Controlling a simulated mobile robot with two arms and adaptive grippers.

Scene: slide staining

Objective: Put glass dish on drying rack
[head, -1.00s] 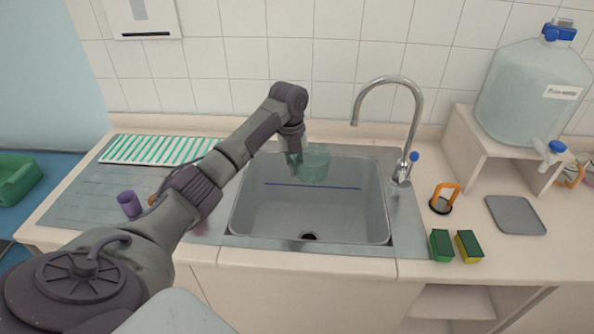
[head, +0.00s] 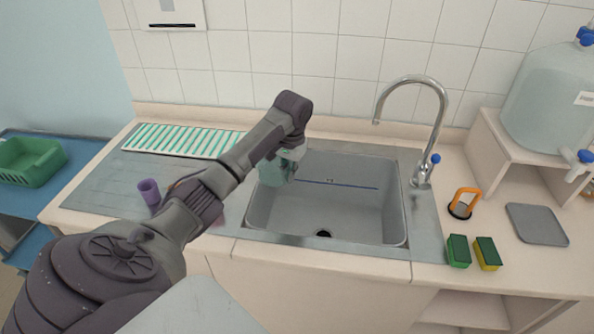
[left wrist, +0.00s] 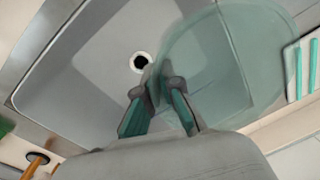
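The glass dish (head: 274,174) is a translucent greenish bowl, held above the left end of the sink. In the left wrist view the glass dish (left wrist: 215,70) shows large and see-through, its wall at the fingertips. My left gripper (left wrist: 160,84) is closed on its edge; in the head view the left gripper (head: 292,153) is partly hidden by its own wrist. The drying rack (head: 180,140), white with green slats, lies left of the sink against the back wall. Its edge also shows in the left wrist view (left wrist: 294,72). My right gripper is not in view.
The sink (head: 335,210) is empty, with a tap (head: 425,130) at its back right. A purple cup (head: 149,192) stands on the left drainboard. Sponges (head: 458,250), an orange-handled item (head: 463,203) and a grey tray (head: 537,224) lie at right. The rack looks empty.

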